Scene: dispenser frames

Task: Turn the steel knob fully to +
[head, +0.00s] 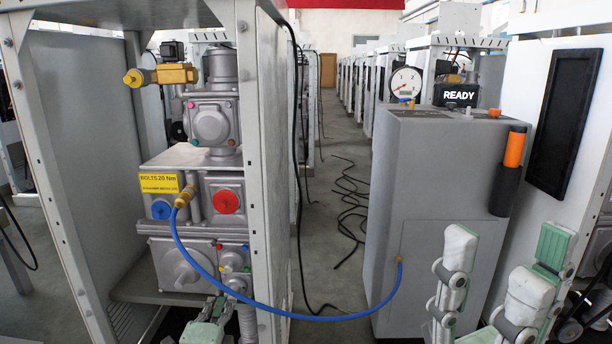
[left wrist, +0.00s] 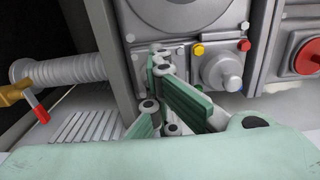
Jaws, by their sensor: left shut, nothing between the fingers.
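The steel knob (left wrist: 222,72) is a small grey round knob on the lower front of the regulator block, with small coloured buttons around it. It also shows in the head view (head: 235,261), small and low on the block; its marks are too small to read. My left gripper (head: 212,304) is just below it there. In the left wrist view my left gripper (left wrist: 161,58) has its fingers together and empty, with the tips left of the knob and seemingly apart from it. My right gripper (head: 507,243) is open and empty at the lower right, far from the knob.
A blue hose (head: 268,307) hangs from the block to a grey cabinet (head: 425,190). A white frame post (head: 256,130) stands right of the block. A red knob (head: 227,201) and blue knob (head: 161,209) sit above. A ribbed pipe (left wrist: 60,72) is left in the wrist view.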

